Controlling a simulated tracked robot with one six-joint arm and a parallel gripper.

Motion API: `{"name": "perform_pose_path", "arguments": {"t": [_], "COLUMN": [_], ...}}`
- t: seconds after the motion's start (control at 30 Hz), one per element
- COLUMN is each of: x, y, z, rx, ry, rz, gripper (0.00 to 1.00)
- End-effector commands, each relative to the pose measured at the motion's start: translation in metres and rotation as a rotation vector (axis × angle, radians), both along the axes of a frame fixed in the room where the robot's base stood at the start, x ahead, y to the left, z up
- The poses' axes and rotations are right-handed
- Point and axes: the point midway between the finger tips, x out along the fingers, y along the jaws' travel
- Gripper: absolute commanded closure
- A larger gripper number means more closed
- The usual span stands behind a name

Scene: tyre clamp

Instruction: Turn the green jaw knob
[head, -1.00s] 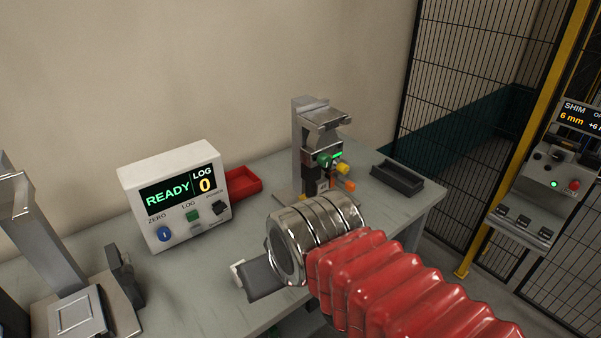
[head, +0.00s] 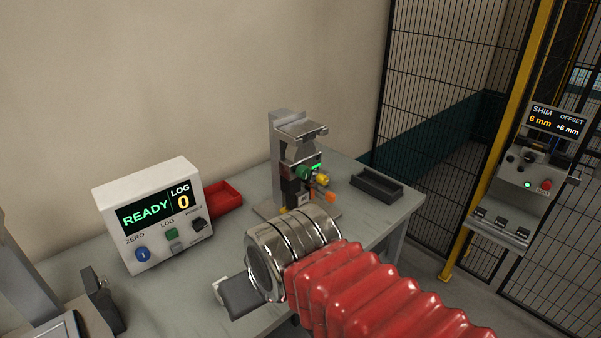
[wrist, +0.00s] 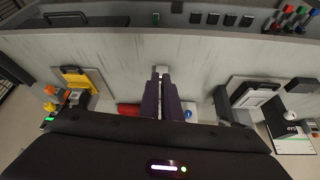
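The green jaw knob (head: 303,172) is on the front of a grey metal clamp stand (head: 278,155) at the back of the bench in the head view. A yellow knob (head: 322,180) and an orange knob (head: 331,197) sit just right of and below it. My gripper (head: 222,290) shows as a dark block with a pale tip, in front and left of the stand and well apart from the knob. In the wrist view the two dark fingers (wrist: 161,74) lie side by side, shut with nothing visible between them.
A white readout box (head: 150,215) showing READY and LOG 0 stands left of the stand. A red tray (head: 222,198) is behind it, and a dark tray (head: 377,187) lies right of the stand. A shim panel (head: 535,170) hangs by the mesh fence (head: 440,90).

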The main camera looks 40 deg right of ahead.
Motion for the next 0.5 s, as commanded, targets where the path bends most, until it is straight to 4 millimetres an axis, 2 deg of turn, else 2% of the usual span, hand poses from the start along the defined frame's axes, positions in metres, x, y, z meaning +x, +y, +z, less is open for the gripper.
{"name": "perform_pose_path", "arguments": {"t": [0.17, 0.5], "x": [0.0, 0.0], "y": [-0.01, -0.069], "z": [-0.001, -0.037], "rx": [0.0, 0.037], "ry": [0.005, 0.133], "rz": [-0.036, -0.262], "gripper": [0.83, 0.59]}}
